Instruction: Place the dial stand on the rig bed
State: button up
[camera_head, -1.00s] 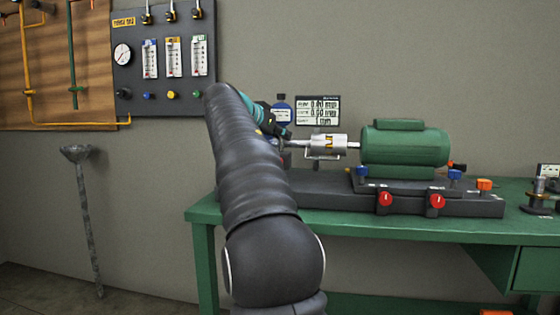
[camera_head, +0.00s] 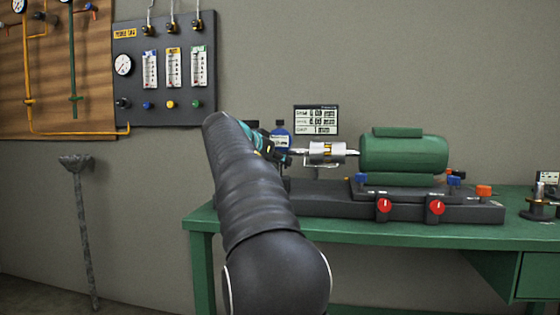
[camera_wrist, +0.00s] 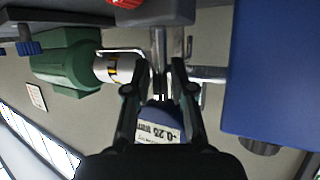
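The dial stand shows in the wrist view as a grey upright post (camera_wrist: 158,45) with a dark base toward the top edge. The rig bed (camera_head: 325,205) is the long dark bed on the green bench. Its left part and the stand's base are hidden behind my arm in the head view, so contact between them cannot be told.
A green motor (camera_head: 405,155) stands on the bed, with a silver coupling (camera_head: 326,152) and shaft left of it. Red knobs (camera_head: 384,206) line the bed's front. A large blue body (camera_wrist: 275,70) is close at right in the wrist view.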

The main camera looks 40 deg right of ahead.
jog(key=shift+o, duration=0.2)
jog(key=shift+r, duration=0.1)
jog(key=shift+r, duration=0.15)
jog(key=v, duration=1.2)
jog(key=shift+p, duration=0.3)
jog(key=shift+s, duration=0.1)
jog(key=s+a+f+n+t+y, duration=0.1)
jog(key=s+a+f+n+y, duration=0.3)
jog(key=s+a+f, duration=0.4)
jog(key=s+a+f+n+y, duration=0.4)
jog(key=s+a+f, duration=0.5)
jog(key=f, duration=0.8)
jog(key=s+a+f+n+t+y, duration=0.1)
jog(key=s+a+f+n+y, duration=0.4)
jog(key=s+f, duration=0.5)
jog(key=a+f+n, duration=0.2)
jog(key=a, duration=0.1)
jog(key=shift+s+a+f+t, duration=0.25)
jog(key=shift+a+f+t, duration=0.05)
jog(key=shift+a, duration=0.1)
jog(key=shift+o, duration=0.4)
